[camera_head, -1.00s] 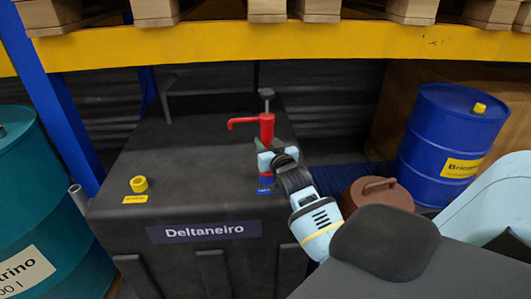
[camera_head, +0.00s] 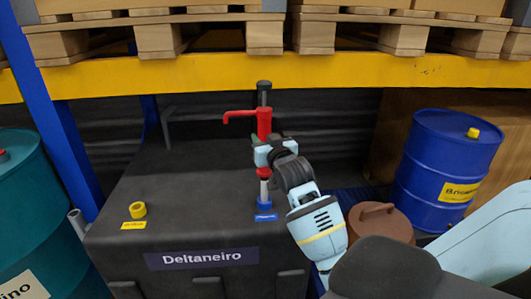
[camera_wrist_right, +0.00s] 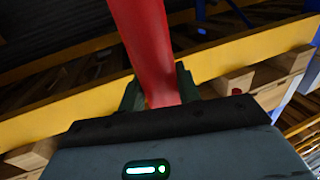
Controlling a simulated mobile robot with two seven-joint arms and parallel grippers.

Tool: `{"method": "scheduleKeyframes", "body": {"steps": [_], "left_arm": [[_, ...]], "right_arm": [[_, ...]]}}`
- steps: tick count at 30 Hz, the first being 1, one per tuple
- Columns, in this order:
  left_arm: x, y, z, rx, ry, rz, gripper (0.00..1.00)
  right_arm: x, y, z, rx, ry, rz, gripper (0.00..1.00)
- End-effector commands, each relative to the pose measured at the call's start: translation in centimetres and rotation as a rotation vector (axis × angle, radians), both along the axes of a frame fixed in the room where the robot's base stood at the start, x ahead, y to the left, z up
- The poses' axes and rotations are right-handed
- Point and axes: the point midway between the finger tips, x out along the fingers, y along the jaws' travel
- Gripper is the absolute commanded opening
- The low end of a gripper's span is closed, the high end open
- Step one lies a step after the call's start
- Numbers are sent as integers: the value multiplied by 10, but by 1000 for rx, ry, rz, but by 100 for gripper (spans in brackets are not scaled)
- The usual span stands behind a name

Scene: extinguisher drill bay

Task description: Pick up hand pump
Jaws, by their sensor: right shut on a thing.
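The red hand pump (camera_head: 264,122) has a spout pointing left and a dark handle on top. It stands upright above the black Deltaneiro tank (camera_head: 190,215). Below its red body a grey tube runs down to a blue collar (camera_head: 264,208) on the tank top. My right gripper (camera_head: 262,146) is shut on the pump's red body. In the right wrist view the red body (camera_wrist_right: 146,40) passes between the dark fingers (camera_wrist_right: 160,90). The tube's lower end is hidden. My left gripper is not in view.
A yellow cap (camera_head: 138,209) sits on the tank's left. A teal drum (camera_head: 35,215) stands at left, a blue drum (camera_head: 445,160) and a brown lidded container (camera_head: 378,228) at right. A yellow shelf beam (camera_head: 330,70) with wooden pallets (camera_head: 265,36) crosses above the pump.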

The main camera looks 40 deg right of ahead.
Motion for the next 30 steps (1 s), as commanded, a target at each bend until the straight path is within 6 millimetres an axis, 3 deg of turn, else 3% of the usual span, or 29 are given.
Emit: {"method": "scheduleKeyframes", "body": {"steps": [3,12,18,30], "left_arm": [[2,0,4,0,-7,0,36],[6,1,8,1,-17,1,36],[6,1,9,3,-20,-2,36],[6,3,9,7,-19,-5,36]], "right_arm": [[0,0,25,-2,-9,0,6],[0,-1,62,-2,-6,-1,6],[0,0,72,-1,-3,0,6],[0,0,73,-2,-1,0,6]]}}
